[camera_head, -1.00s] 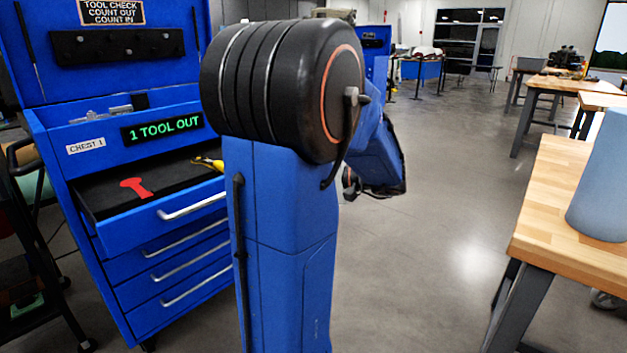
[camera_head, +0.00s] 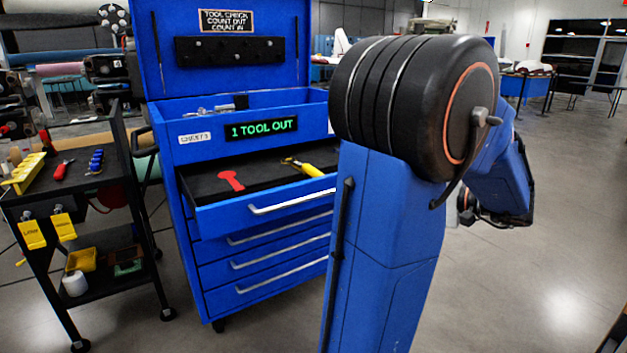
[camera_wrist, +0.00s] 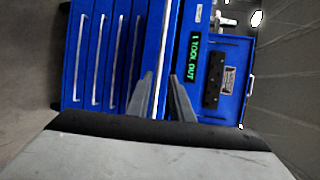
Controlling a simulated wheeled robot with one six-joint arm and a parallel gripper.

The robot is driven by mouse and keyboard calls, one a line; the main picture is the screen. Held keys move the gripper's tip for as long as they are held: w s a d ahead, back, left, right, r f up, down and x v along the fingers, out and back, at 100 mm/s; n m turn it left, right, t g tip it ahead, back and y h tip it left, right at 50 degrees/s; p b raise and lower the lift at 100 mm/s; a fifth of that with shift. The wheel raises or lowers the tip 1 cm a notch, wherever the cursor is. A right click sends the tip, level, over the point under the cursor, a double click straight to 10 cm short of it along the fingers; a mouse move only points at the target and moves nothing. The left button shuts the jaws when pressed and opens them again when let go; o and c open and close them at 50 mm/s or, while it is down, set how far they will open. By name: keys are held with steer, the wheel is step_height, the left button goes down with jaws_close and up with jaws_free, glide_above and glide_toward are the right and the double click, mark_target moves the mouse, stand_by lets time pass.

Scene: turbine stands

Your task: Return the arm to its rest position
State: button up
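My blue arm with a black ringed joint fills the centre right of the head view and bends away behind that joint. My gripper (camera_wrist: 161,74) shows in the wrist view as two grey fingers with a gap between them and nothing held. In the head view the fingers cannot be made out clearly. In the wrist view the blue tool chest (camera_wrist: 118,30) appears sideways beyond the fingers. In the head view the chest (camera_head: 270,145) stands left of my arm, its top drawer (camera_head: 215,214) pulled open.
The drawer holds a red wrench-shaped patch (camera_head: 231,180) and a yellow-handled tool (camera_head: 305,167). The chest's display (camera_head: 261,128) reads "1 TOOL OUT". A black tool cart (camera_head: 105,184) stands to the left. Open floor (camera_head: 540,280) lies to the right.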

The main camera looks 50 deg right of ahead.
steer(key=w+a+f+n+g+y, duration=0.25)
steer(key=w+a+g, duration=0.2)
steer(key=a, duration=0.45)
steer(key=w+a+f+n+g+y, duration=0.1)
steer(key=w+a+f+n+g, duration=0.15)
steer(key=w+a, duration=0.55)
steer(key=s+a+f+n+g+h, duration=0.1)
steer(key=a+n, duration=0.3)
steer(key=a, duration=0.4)
steer(key=s+a+f+n+g+h, duration=0.1)
steer(key=s+a+f+n+h, duration=0.2)
steer(key=a, duration=0.4)
steer(key=s+a+f+n+g+h, duration=0.2)
steer(key=a+n, duration=0.3)
steer(key=a, duration=0.3)
steer(key=shift+s+a+f, duration=0.3)
steer(key=shift+s+f, duration=0.1)
steer(key=shift+s, duration=0.45)
